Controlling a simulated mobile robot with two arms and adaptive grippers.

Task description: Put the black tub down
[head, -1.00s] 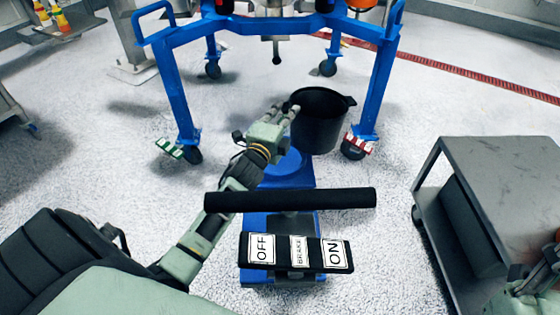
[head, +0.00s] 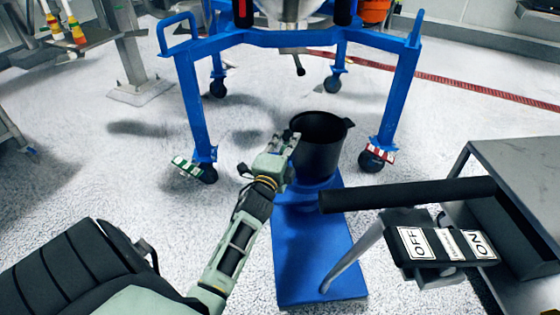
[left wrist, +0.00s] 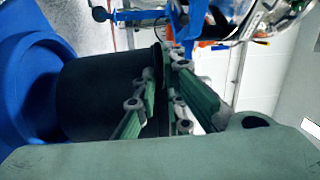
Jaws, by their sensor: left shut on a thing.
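The black tub (head: 322,150) is upright in the middle of the head view, by the far end of a blue platform (head: 318,250) and in front of the blue frame. My left gripper (head: 284,152) is shut on the tub's left side near its rim. In the left wrist view the tub (left wrist: 95,95) lies sideways in the picture, with the gripper's fingers (left wrist: 160,95) at its rim. A round blue piece (left wrist: 25,95) is at the tub's bottom end; I cannot tell whether they touch. My right gripper is not in view.
The blue wheeled frame (head: 300,40) stands behind, its legs on both sides of the tub. A black handle bar (head: 410,195) and an OFF/BRAKE/ON plate (head: 445,245) are at right, before a grey cart (head: 515,160).

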